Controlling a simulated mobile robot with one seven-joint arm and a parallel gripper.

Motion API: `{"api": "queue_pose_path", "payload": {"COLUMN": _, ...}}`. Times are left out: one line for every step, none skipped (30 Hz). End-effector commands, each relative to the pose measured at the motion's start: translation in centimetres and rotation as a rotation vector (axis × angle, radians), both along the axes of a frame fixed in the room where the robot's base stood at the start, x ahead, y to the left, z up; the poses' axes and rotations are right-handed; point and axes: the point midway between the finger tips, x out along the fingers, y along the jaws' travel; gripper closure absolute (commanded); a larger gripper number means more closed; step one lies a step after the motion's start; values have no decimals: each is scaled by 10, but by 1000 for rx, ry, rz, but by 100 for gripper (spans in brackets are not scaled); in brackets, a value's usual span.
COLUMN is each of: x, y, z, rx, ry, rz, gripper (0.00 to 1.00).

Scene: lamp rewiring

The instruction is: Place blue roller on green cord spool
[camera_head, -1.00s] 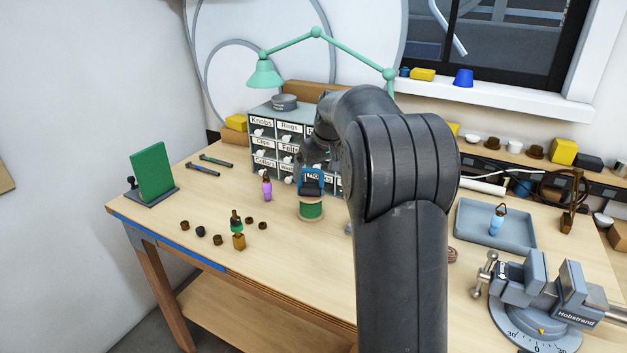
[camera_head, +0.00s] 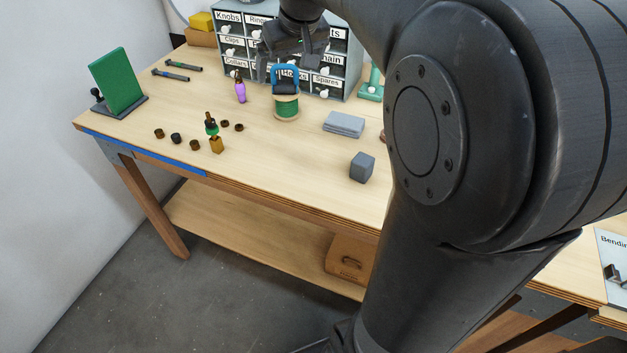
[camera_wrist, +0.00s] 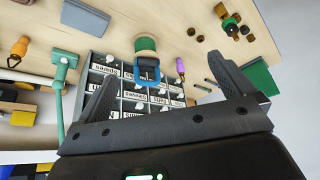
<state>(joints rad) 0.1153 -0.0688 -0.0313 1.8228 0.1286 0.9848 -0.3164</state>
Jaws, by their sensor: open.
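The green cord spool (camera_head: 286,108) stands upright on the bench in front of the drawer cabinet; it also shows in the wrist view (camera_wrist: 146,44). The blue roller (camera_head: 285,72), a blue looped handle with a dark roller body, sits at the spool's top and appears to rest on it. In the wrist view the roller (camera_wrist: 148,73) lies within the span between my fingers, with gaps on both sides. My gripper (camera_head: 288,62) is open and empty above and behind the roller, near the cabinet. The exact contact between roller and spool is too small to tell.
The labelled drawer cabinet (camera_head: 345,58) is close behind. A grey folded cloth (camera_head: 344,124) and a grey block (camera_head: 362,167) lie to the right. Several small dark knobs lie at front left. The bench between is clear.

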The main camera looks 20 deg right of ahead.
Motion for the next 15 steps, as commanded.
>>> {"api": "queue_pose_path", "payload": {"x": -23, "y": 8, "z": 2, "rx": -1, "ry": -8, "rz": -6, "gripper": 2}}
{"api": "queue_pose_path", "payload": {"x": -35, "y": 11, "z": 2, "rx": 0, "ry": -11, "rz": -13, "gripper": 2}}
{"api": "queue_pose_path", "payload": {"x": -50, "y": 15, "z": 1, "rx": 1, "ry": -16, "rz": -20, "gripper": 2}}
{"api": "queue_pose_path", "payload": {"x": -62, "y": 18, "z": 0, "rx": 1, "ry": -18, "rz": -26, "gripper": 2}}
{"api": "queue_pose_path", "payload": {"x": -74, "y": 21, "z": -2, "rx": 1, "ry": -21, "rz": -30, "gripper": 2}}
{"api": "queue_pose_path", "payload": {"x": -90, "y": 25, "z": -5, "rx": 1, "ry": -24, "rz": -38, "gripper": 2}}
{"api": "queue_pose_path", "payload": {"x": -101, "y": 28, "z": -7, "rx": 2, "ry": -27, "rz": -43, "gripper": 2}}
{"api": "queue_pose_path", "payload": {"x": -113, "y": 31, "z": -10, "rx": 2, "ry": -30, "rz": -49, "gripper": 2}}
{"api": "queue_pose_path", "payload": {"x": -128, "y": 34, "z": -15, "rx": 2, "ry": -33, "rz": -56, "gripper": 2}}
{"api": "queue_pose_path", "payload": {"x": -139, "y": 36, "z": -18, "rx": 1, "ry": -37, "rz": -61, "gripper": 2}}
{"api": "queue_pose_path", "payload": {"x": -151, "y": 38, "z": -22, "rx": 1, "ry": -40, "rz": -66, "gripper": 2}}
{"api": "queue_pose_path", "payload": {"x": -165, "y": 41, "z": -28, "rx": 2, "ry": -45, "rz": -73, "gripper": 2}}
{"api": "queue_pose_path", "payload": {"x": -176, "y": 43, "z": -33, "rx": 2, "ry": -47, "rz": -78, "gripper": 2}}
{"api": "queue_pose_path", "payload": {"x": -186, "y": 44, "z": -38, "rx": 2, "ry": -50, "rz": -83, "gripper": 2}}
{"api": "queue_pose_path", "payload": {"x": -198, "y": 46, "z": -44, "rx": 2, "ry": -54, "rz": -90, "gripper": 2}}
